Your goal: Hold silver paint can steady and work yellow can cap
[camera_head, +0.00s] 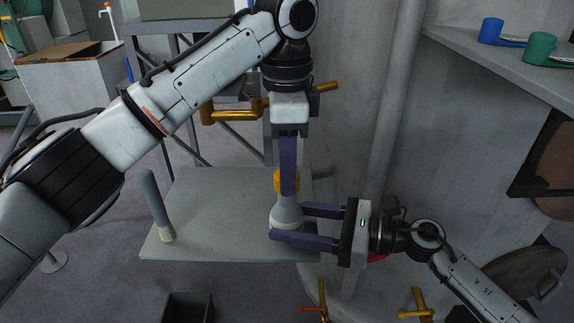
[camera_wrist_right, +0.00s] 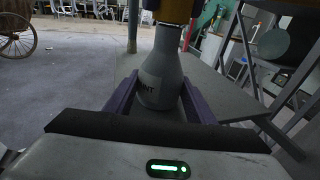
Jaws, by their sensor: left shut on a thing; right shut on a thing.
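The silver paint can (camera_head: 287,215) is bottle-shaped and stands upright near the right edge of a grey tabletop (camera_head: 215,205). My right gripper (camera_head: 283,222) comes in from the right and is shut on the can's body, one purple finger on each side. The can (camera_wrist_right: 160,75) also shows between the fingers in the right wrist view, with dark lettering on it. The yellow cap (camera_head: 278,180) is on top of the can, partly hidden by my left gripper (camera_head: 289,180). That gripper points down from above and is shut on the cap.
A brush-like tool (camera_head: 158,207) with a grey handle is at the left of the tabletop. A dark open bin (camera_head: 187,307) is below the table. The middle of the tabletop is clear.

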